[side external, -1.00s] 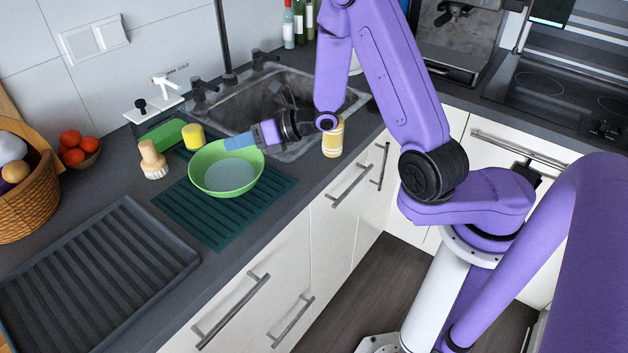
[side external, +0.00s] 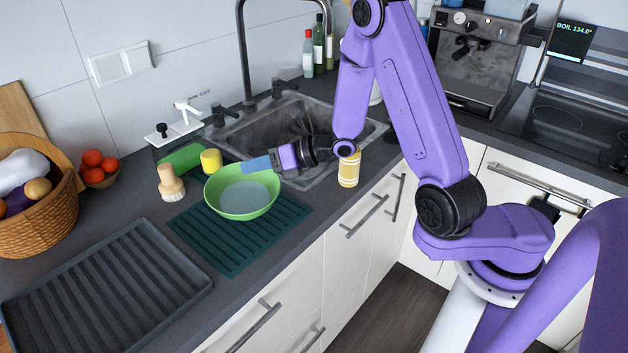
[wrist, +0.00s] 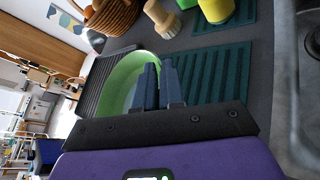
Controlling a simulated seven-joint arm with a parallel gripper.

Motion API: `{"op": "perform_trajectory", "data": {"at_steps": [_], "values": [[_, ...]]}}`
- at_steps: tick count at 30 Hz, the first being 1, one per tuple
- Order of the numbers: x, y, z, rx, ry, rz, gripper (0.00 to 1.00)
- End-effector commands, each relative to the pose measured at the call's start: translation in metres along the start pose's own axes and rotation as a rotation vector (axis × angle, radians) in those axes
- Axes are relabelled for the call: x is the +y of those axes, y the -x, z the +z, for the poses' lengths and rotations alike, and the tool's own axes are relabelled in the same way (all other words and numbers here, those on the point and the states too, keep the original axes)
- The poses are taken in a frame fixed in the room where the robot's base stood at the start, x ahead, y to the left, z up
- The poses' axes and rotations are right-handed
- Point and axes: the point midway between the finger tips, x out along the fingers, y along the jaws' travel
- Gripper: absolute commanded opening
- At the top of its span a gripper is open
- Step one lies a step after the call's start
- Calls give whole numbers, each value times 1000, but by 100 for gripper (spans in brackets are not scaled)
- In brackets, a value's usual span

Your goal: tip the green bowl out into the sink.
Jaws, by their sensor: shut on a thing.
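The green bowl (side external: 228,207) sits upright on or just above the dark green ribbed mat (side external: 222,250), with pale bluish contents (side external: 244,198) inside. My gripper (side external: 257,165) reaches in from the right and is shut on the bowl's rim on the sink side. In the wrist view the two fingers (wrist: 158,84) pinch the rim of the bowl (wrist: 118,82). Whether the bowl's base touches the mat is not clear. The sink (side external: 275,130) lies behind and to the right of the bowl, partly hidden by my arm.
A yellow cup (side external: 211,161), a wooden brush (side external: 170,184) and a green sponge (side external: 181,159) stand behind the bowl. A yellow-labelled jar (side external: 349,168) stands by the sink's front right edge. A black tray (side external: 110,285) and a basket (side external: 38,215) are at left. The tap (side external: 243,60) rises behind the sink.

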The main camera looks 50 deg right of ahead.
Motion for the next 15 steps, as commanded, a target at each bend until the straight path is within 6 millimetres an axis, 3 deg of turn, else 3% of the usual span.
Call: {"op": "perform_trajectory", "data": {"at_steps": [9, 15], "values": [[20, 14, 34, -2, 1, 1, 0], [-17, 8, 63, 3, -8, 2, 0]]}}
